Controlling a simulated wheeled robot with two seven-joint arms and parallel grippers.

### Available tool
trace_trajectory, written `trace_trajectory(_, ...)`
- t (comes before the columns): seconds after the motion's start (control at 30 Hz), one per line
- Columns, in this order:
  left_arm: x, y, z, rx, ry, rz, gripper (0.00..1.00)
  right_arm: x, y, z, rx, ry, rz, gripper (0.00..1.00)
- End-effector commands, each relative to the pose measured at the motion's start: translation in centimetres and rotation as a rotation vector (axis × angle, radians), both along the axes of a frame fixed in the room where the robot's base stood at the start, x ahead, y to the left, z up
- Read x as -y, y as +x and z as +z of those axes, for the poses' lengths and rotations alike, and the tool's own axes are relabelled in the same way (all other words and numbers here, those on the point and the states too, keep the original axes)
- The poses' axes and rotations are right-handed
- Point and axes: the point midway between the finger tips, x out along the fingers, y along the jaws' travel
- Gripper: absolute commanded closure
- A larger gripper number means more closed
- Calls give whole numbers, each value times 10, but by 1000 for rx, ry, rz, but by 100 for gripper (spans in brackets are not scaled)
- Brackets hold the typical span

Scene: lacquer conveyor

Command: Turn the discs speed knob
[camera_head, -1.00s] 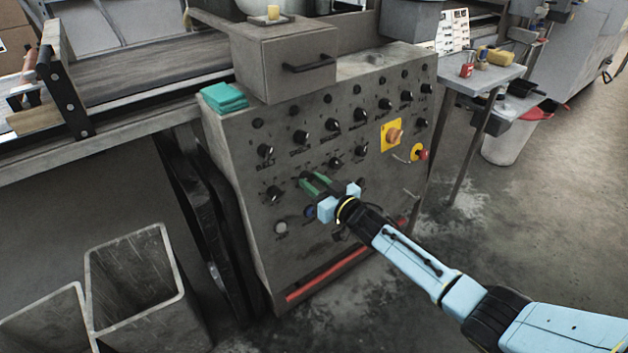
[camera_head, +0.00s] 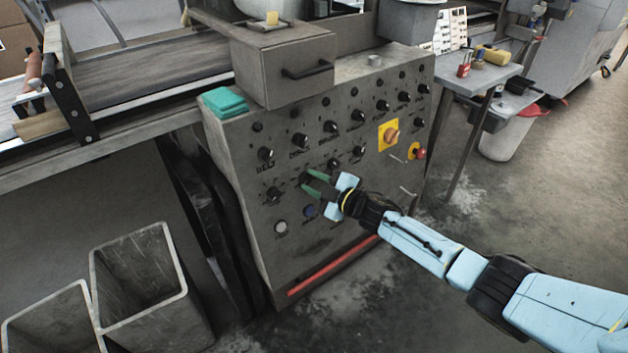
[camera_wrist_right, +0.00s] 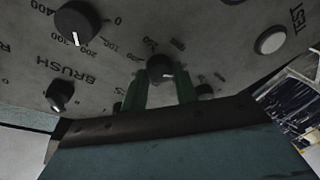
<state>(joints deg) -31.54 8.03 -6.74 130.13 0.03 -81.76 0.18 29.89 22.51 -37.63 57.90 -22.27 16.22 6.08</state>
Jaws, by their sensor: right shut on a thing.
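A grey control panel (camera_head: 345,215) carries rows of black knobs with printed labels. My right gripper (camera_head: 312,182) reaches its lower row with its green fingers on either side of a small black knob. In the right wrist view this knob (camera_wrist_right: 160,67) sits between the fingertips (camera_wrist_right: 162,80), with a number scale around it; the gripper is shut on it. Its own name label is not readable. A larger knob (camera_wrist_right: 77,21) beside it has a white pointer mark, with the word BRUSH printed nearby. My left gripper is not in view.
An orange-on-yellow switch (camera_head: 389,134) and a red button (camera_head: 418,154) are on the panel's right. A white round button (camera_head: 281,227) and a blue one (camera_head: 309,212) lie below the gripper. Grey bins (camera_head: 140,290) stand at lower left.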

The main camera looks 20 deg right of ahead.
Motion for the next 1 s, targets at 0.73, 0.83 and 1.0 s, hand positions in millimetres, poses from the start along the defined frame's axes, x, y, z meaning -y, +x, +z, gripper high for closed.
trace_trajectory(0.73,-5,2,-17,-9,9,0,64,0,0,1,60,-166,32,94)
trace_trajectory(0.83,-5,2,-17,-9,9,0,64,0,0,1,60,-166,32,94)
trace_trajectory(1.0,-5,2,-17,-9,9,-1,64,0,0,1,60,-166,32,59)
